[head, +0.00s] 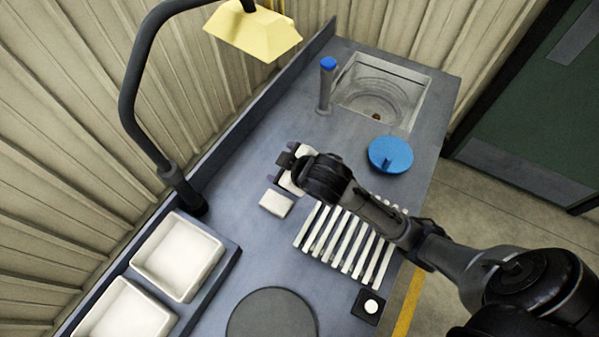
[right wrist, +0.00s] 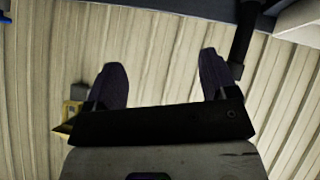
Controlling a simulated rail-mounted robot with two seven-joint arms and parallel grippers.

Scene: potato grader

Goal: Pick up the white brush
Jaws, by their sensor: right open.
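A small white block (head: 276,203) lies on the grey worktop, left of the slatted rack. It is the only loose white thing I make out that could be the white brush, but no bristles can be told. My right gripper (head: 279,167) is just beyond it in the head view, above the worktop, pointing towards the wall. In the right wrist view its two dark fingers (right wrist: 163,85) are spread with nothing between them, only the wall behind. The block does not show clearly in that view. My left gripper is not in view.
A white slatted rack (head: 350,243) lies under my right arm. A blue round lid (head: 391,155), a blue-topped post (head: 326,88) and a sink (head: 385,88) are beyond. White trays (head: 178,256) and a lamp (head: 252,33) stand left. A dark disc (head: 272,315) is in front.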

